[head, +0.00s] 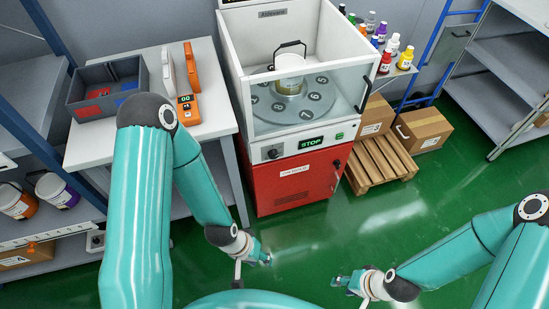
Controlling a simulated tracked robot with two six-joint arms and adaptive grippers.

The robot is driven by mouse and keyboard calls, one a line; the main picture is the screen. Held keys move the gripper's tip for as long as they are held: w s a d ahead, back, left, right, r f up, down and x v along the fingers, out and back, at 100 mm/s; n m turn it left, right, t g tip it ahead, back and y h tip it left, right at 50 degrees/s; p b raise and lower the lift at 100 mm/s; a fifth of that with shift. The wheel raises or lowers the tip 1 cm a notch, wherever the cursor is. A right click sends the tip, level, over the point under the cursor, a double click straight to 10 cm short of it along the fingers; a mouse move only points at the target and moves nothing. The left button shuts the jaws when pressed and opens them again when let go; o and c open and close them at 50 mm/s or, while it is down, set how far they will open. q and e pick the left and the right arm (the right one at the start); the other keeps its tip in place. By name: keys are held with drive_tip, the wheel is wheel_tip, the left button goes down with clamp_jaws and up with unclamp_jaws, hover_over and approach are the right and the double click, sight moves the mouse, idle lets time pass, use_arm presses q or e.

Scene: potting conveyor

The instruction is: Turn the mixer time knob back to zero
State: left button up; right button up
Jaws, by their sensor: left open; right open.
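The mixer (262,140) is a white cabinet on a red base. A small dark round knob (273,153) is on the left of its front panel; its pointer and scale are too small to read. A dark display (310,142) beside it shows green "STOP" lettering. A white bucket (290,72) with a raised black handle stands on the grey turntable inside. My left gripper (254,270) is open and empty, low in front of the mixer and well apart from the knob. My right gripper (349,290) is open and empty, further right over the floor.
A white table (85,148) on the left holds a grey crate (78,104) and an orange handheld device (187,108). A wooden pallet (378,163) and cardboard boxes (425,130) stand right of the mixer. Small bottles (392,47) stand behind them. Green floor in front is clear.

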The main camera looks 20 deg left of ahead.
use_arm(q)
drive_tip(key=shift+o, duration=1.4)
drive_tip(key=shift+f, duration=0.1)
use_arm(e)
drive_tip(key=shift+o, duration=1.4)
drive_tip(key=shift+w, duration=0.1)
use_arm(q)
drive_tip(key=o, duration=0.8)
wheel_tip(320, 180, down, 7)
drive_tip(key=b, duration=0.7)
use_arm(e)
drive_tip(key=shift+o, duration=0.5)
drive_tip(key=w+a+f+n+t, duration=0.1)
drive_tip(key=w+f+t, duration=0.1)
drive_tip(key=w+f, duration=0.3)
drive_tip(key=shift+w, duration=0.6)
drive_tip(key=n+t+y+b, duration=0.7)
drive_tip(key=t+b, duration=0.5)
drive_tip(key=b, duration=1.8)
approach(274, 157)
use_arm(q)
wheel_tip(274, 157, down, 32)
drive_tip(key=shift+b, duration=1.15)
use_arm(e)
drive_tip(key=shift+n+h, duration=0.4)
drive_tip(key=shift+h, duration=0.1)
drive_tip(key=x, duration=0.9)
drive_tip(key=shift+s+a+r, duration=0.1)
drive_tip(key=shift+r, duration=0.05)
